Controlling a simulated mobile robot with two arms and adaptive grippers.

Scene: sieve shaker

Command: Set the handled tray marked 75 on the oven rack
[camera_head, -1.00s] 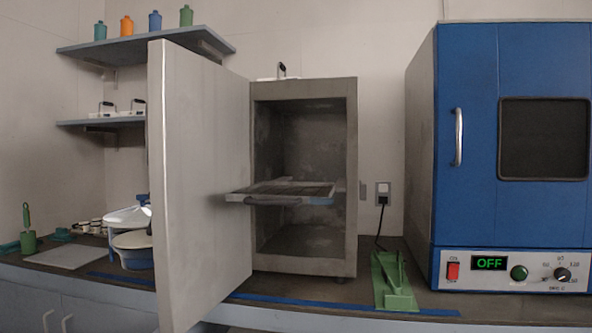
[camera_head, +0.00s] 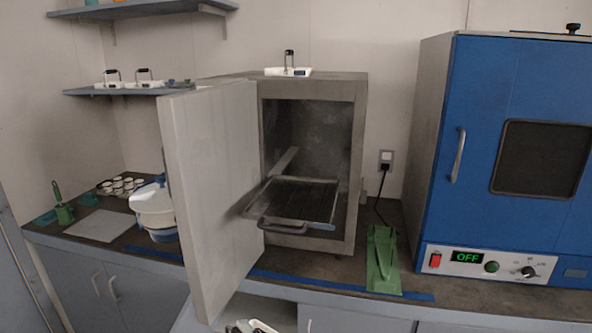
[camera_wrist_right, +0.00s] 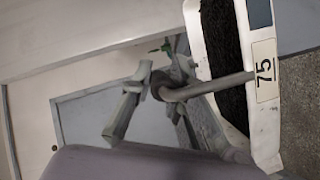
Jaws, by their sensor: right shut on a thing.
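The handled tray marked 75 (camera_wrist_right: 265,105) is in the right wrist view, with a white rim, a black-on-cream 75 label and dark contents. It looks steeply turned in that view. My right gripper (camera_wrist_right: 160,90) is shut on its grey bar handle (camera_wrist_right: 222,84). The oven rack (camera_head: 284,228) is a framed metal shelf with a front handle, sticking out of the open grey oven (camera_head: 361,130). Nothing lies on it. A white object (camera_head: 262,326) with dark parts is cut off at the bottom of the head view; I cannot tell which tray it is. My left gripper is out of view.
The open oven door (camera_head: 212,190) stands out left of the rack. A small handled tray (camera_head: 288,71) sits on the oven; two more (camera_head: 125,84) are on the wall shelf. A green stand (camera_head: 383,262) is right of the oven, before the blue oven (camera_head: 485,150).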

